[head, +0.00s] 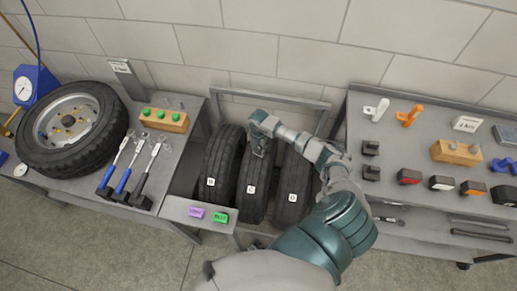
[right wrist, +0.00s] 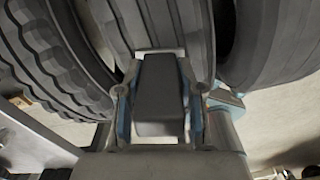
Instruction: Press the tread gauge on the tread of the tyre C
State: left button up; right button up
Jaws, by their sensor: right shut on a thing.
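Tyre C (head: 252,207) is the middle of three black tyres standing in a rack, with a white letter label on its tread. My right gripper (head: 261,150) is over the upper tread of tyre C. In the right wrist view it is shut on a dark block-shaped tread gauge (right wrist: 160,95). The gauge's far end points at the grooved tread of the middle tyre (right wrist: 140,25) and looks close to it; I cannot tell whether they touch. In the head view the gripper hides the gauge. My left gripper is not in view.
Tyre B (head: 219,165) and tyre D (head: 290,205) stand close on either side. A small shelf in front bears a purple tag (head: 196,213) and a green tag (head: 220,217). A left bench holds a wheel (head: 72,130) and tools; a right bench (head: 400,140) holds several small parts.

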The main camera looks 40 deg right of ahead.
jog(key=shift+s, duration=0.1)
notch_tip(320, 180, up, 2)
jog(key=shift+p, duration=0.95)
notch_tip(320, 180, up, 4)
jog(key=p, duration=0.3)
